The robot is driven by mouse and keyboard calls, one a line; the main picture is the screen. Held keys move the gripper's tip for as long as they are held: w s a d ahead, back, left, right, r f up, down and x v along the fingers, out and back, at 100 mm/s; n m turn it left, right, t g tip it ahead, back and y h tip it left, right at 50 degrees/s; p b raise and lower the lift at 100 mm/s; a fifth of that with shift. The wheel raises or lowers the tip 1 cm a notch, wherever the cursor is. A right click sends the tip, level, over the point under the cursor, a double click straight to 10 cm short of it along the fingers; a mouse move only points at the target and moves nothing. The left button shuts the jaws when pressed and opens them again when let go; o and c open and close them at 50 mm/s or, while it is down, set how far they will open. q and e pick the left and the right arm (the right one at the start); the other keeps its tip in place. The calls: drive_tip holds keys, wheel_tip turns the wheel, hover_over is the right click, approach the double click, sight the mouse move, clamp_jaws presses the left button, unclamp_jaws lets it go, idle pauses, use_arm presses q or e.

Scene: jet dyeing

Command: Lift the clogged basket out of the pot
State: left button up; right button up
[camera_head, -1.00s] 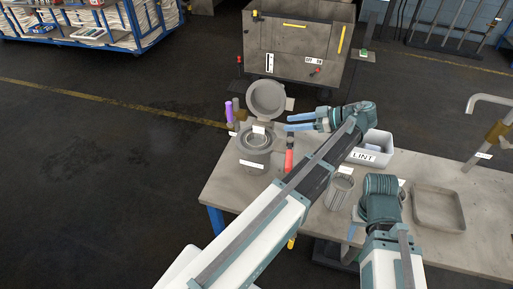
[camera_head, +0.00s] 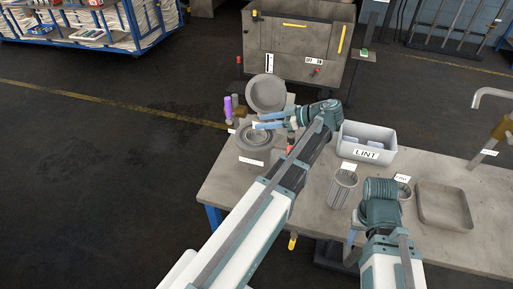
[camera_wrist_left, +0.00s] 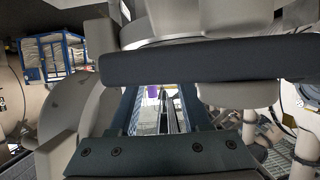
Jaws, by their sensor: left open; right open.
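The grey pot (camera_head: 247,151) stands at the table's back left with its round lid (camera_head: 266,94) swung open. A ring-shaped rim, likely of the clogged basket (camera_head: 262,138), shows inside its mouth; whether it is clogged cannot be seen. My left gripper (camera_head: 258,121) is open and empty, its blue fingers pointing left over the back of the pot's mouth. They partly hide the space between pot and lid. My right gripper (camera_head: 350,247) is open and empty at the table's front edge. The left wrist view shows the left fingers (camera_wrist_left: 166,108) with nothing clearly between them.
A grey bin (camera_head: 367,153) labelled LINT stands at the back. A shallow tray (camera_head: 443,206) lies at the right. A purple-topped object (camera_head: 228,104) stands left of the lid.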

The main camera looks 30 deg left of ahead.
use_arm(q)
drive_tip(key=x, duration=0.2)
drive_tip(key=shift+a+f+b, duration=0.15)
drive_tip(key=shift+a+b, duration=0.1)
drive_tip(key=shift+b, duration=0.05)
clamp_jaws()
idle(1.1)
